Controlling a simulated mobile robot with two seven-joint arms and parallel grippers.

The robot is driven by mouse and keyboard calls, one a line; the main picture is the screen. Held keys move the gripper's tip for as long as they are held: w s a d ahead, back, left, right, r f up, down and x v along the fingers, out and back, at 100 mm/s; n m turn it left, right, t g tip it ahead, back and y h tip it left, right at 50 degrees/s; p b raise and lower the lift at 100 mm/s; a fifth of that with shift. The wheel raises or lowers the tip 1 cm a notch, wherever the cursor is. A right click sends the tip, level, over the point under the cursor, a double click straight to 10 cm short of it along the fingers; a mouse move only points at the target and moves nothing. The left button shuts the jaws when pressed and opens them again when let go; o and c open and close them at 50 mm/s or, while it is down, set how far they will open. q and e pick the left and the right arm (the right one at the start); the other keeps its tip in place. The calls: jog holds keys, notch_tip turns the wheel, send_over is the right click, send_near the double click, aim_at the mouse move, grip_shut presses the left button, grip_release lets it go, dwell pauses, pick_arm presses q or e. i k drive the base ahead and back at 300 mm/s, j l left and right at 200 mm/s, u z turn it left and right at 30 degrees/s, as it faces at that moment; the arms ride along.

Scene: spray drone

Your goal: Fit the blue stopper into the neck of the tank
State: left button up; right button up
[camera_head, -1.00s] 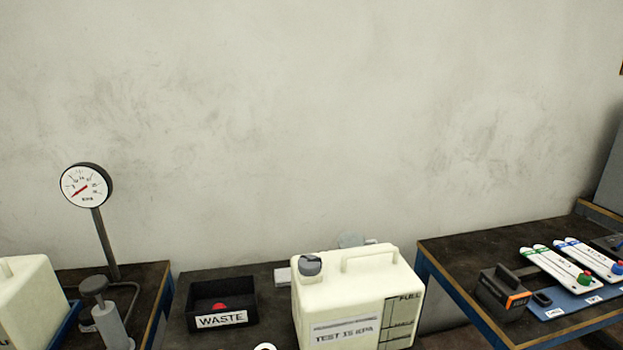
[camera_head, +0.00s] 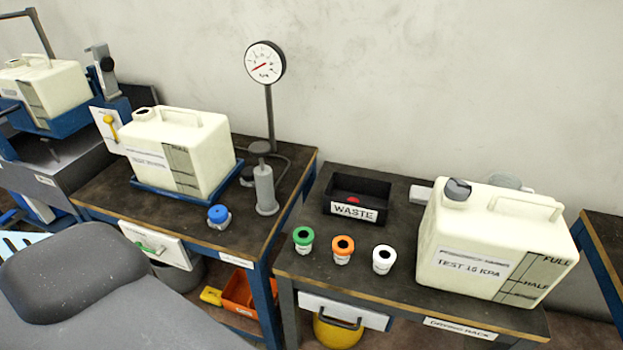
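The blue stopper (camera_head: 218,215) stands on the front part of the middle table, just in front of a blue tray. A cream tank (camera_head: 205,150) sits in that tray, with a dark opening at its neck (camera_head: 144,113) on the upper left and a handle on top. A second cream tank (camera_head: 480,235), labelled "TEST 16 KPA", stands on the right table with a grey cap (camera_head: 457,188) on its neck. A third cream tank (camera_head: 60,85) is at the far left. Neither of my grippers is in view.
Green (camera_head: 303,238), orange (camera_head: 343,247) and white (camera_head: 383,258) stoppers stand on the right table in front of the black WASTE box (camera_head: 372,187). A hand pump (camera_head: 264,190) and a pressure gauge (camera_head: 265,62) stand right of the middle tank. A gap separates the two tables.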

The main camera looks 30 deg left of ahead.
aim_at(218, 214)
jog(key=j+u, duration=0.1)
jog(key=u, duration=0.4)
jog(key=j+u, duration=0.1)
jog(key=u, duration=0.85)
jog(key=i+j, duration=0.05)
